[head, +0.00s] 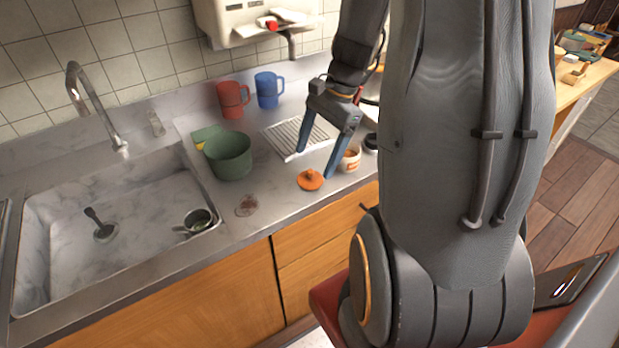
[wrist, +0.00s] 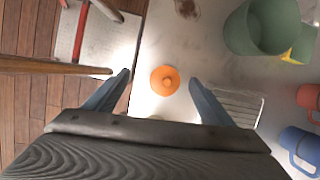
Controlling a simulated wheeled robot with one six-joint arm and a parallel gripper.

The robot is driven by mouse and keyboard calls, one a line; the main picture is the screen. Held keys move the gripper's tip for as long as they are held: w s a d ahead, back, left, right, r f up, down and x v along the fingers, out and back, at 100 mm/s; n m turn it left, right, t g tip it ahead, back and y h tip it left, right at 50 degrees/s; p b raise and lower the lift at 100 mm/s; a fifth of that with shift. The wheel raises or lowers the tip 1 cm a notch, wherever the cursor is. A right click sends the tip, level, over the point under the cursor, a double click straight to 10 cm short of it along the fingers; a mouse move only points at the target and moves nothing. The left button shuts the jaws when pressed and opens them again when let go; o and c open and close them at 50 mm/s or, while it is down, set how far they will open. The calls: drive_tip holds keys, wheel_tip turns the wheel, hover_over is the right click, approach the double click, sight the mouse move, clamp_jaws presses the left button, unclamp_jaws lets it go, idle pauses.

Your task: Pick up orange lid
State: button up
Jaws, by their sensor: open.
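The orange lid (head: 310,179) is a small round disc with a knob on top. It lies on the grey counter near the front edge, and it also shows in the wrist view (wrist: 165,80). My gripper (head: 316,163) is open and empty, with its two blue fingers pointing down above the counter. In the wrist view the fingers (wrist: 160,77) stand on either side of the lid in the picture, with clear gaps. The gripper appears above the lid and not touching it.
A green pot (head: 229,156) stands left of the lid, and a small white cup (head: 350,158) is close on its right. A white drying rack (head: 297,136), red mug (head: 232,99) and blue mug (head: 268,90) are behind. The sink (head: 110,235) is left.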

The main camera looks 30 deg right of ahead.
sight(310, 170)
drive_tip(key=d+m, duration=0.1)
drive_tip(key=d+m+y, duration=0.1)
drive_tip(key=shift+w+d+f+m, duration=0.25)
drive_tip(key=shift+w+d+m, duration=0.05)
drive_tip(key=shift+w+d, duration=0.05)
drive_tip(key=shift+t, duration=0.3)
drive_tip(key=shift+w+p+x, duration=0.15)
drive_tip(key=shift+p+x, duration=0.25)
drive_tip(key=shift+x, duration=0.9)
drive_tip(key=shift+w+p+x, duration=0.2)
drive_tip(key=shift+p+x, duration=0.15)
drive_tip(key=shift+x, duration=0.9)
drive_tip(key=shift+w+p+x, duration=0.15)
drive_tip(key=shift+p+x, duration=0.25)
drive_tip(key=shift+x, duration=0.9)
drive_tip(key=shift+c, duration=0.4)
drive_tip(key=c, duration=1)
